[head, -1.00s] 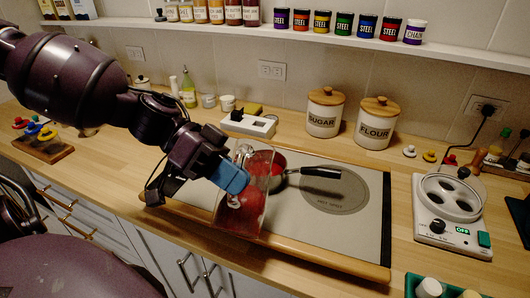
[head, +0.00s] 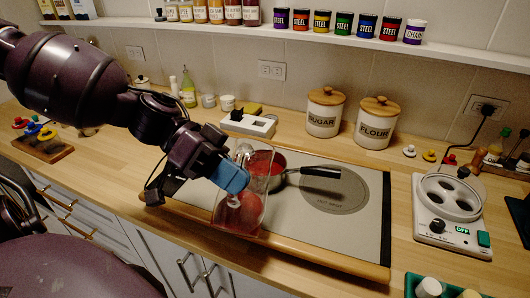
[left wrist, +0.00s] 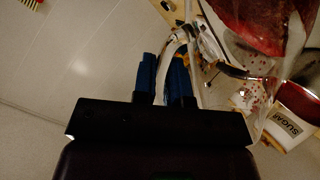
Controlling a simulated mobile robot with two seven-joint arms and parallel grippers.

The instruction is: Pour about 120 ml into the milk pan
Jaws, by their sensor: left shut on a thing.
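A clear jug (head: 256,205) with red liquid low inside hangs over the left part of the hob mat, in front of the milk pan. My left gripper (head: 234,178) has blue fingers shut on the jug's handle. In the left wrist view the blue fingers (left wrist: 168,78) grip the clear handle, and the jug's red contents (left wrist: 265,22) show at the top right. The milk pan (head: 281,178) stands on the mat with its black handle pointing right. Red shows in the pan, partly seen through the jug. The jug's lip and exact tilt are hard to tell. My right gripper is not in view.
Sugar (head: 325,112) and flour (head: 378,122) canisters stand behind the mat (head: 365,225). A white device (head: 247,124) sits behind the pan. A white appliance with round wells (head: 450,210) is at right.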

